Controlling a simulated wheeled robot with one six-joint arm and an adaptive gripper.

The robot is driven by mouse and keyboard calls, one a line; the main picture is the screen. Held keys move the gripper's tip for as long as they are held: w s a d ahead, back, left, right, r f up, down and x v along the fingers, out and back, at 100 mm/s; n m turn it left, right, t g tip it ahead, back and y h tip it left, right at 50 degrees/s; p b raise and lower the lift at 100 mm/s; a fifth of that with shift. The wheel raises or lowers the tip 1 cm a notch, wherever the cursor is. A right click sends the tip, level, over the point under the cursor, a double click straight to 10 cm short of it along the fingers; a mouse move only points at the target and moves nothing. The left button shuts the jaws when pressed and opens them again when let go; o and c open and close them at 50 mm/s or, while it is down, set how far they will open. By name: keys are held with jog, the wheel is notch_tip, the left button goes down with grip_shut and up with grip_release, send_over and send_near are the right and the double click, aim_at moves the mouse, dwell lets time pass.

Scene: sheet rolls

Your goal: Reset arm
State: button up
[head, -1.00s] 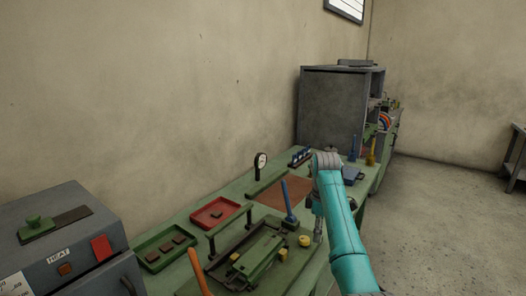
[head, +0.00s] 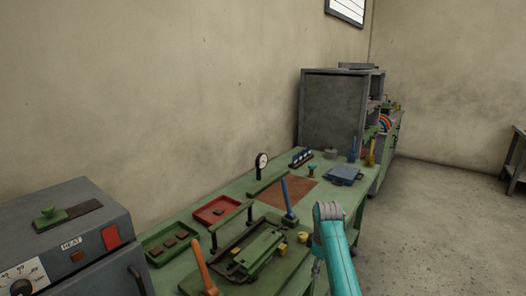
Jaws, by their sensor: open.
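My teal arm (head: 341,262) comes up from the bottom of the head view, right of centre, at the front edge of the green bench. Its grey joint (head: 328,212) is the highest part that shows. My gripper (head: 317,270) hangs below that joint, small and partly hidden by the arm; its fingertips are hard to make out. I see nothing held in it.
The green bench (head: 240,196) carries a green press fixture (head: 258,250), an orange handle (head: 204,268), a blue handle (head: 289,198), a red tray (head: 232,211), a green tray (head: 150,241) and a dial gauge (head: 262,162). A grey heater box (head: 62,240) stands left.

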jog(key=s+f+m+t, duration=0.2)
jog(key=s+f, duration=0.4)
jog(key=f, duration=0.4)
jog(key=s+f+m+t, duration=0.1)
jog(key=s+f, duration=0.5)
jog(key=f, duration=0.5)
jog(key=s+f+m+t, duration=0.2)
jog(key=s+f, duration=0.2)
jog(key=s, duration=0.5)
jog(key=s+f+m+t, duration=0.1)
jog(key=s+f, duration=0.2)
jog(key=s, duration=0.6)
jog(key=s+r+m+t, duration=0.2)
jog(key=s+r, duration=0.2)
jog(key=s, duration=0.7)
jog(key=s+r+m+t, duration=0.2)
jog(key=s+r, duration=0.2)
jog(key=s, duration=0.7)
jog(key=s+r+m+t, duration=0.1)
jog(key=s+r, duration=0.5)
jog(key=r, duration=0.4)
jog(key=s+r+m+t, duration=0.2)
jog(key=s+r, duration=0.5)
jog(key=r, duration=0.4)
jog(key=shift+s, duration=0.25)
